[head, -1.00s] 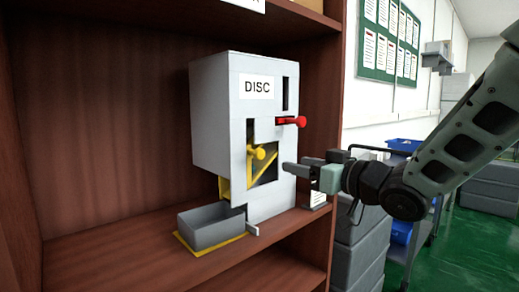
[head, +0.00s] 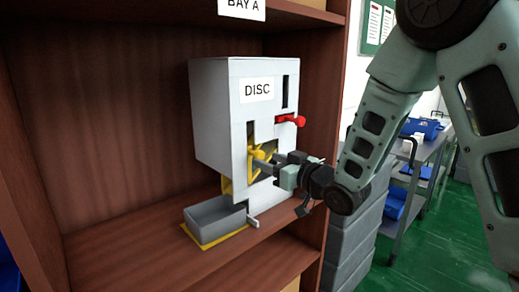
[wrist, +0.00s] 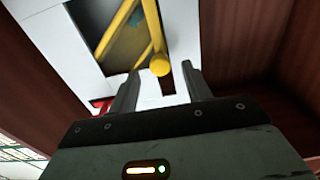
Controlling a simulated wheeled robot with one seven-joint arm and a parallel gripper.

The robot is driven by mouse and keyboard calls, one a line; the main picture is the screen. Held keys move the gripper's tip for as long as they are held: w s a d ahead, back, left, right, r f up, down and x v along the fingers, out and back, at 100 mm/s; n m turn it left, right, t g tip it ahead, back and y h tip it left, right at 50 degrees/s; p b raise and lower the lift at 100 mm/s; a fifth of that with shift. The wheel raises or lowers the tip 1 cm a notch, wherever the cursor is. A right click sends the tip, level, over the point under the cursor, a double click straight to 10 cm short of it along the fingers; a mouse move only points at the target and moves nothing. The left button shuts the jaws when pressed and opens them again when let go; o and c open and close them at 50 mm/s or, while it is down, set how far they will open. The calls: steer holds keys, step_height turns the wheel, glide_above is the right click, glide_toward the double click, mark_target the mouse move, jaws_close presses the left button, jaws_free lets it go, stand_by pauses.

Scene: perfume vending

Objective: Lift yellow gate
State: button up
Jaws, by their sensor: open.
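The grey DISC machine (head: 215,125) stands on a brown wooden shelf. The yellow gate (head: 257,157), with a round knob, is in the opening of its front face. In the wrist view the yellow knob (wrist: 159,65) lies between and just beyond the tips of my open fingers, and yellow bars run from it into the opening. My gripper (head: 263,168) is at the front of the machine, close to the knob; it also shows in the wrist view (wrist: 160,74). I cannot tell whether a finger touches the knob. The gripper holds nothing.
A red lever (head: 291,120) sticks out above the opening. A grey bin (head: 215,220) sits on a yellow-edged mat (head: 190,236) below the machine. The shelf's right upright (head: 325,120) stands close by the arm. Carts and grey crates stand farther right.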

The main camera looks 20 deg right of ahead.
mark_target(262, 157)
steer(key=x, duration=0.5)
steer(key=shift+p, duration=0.35)
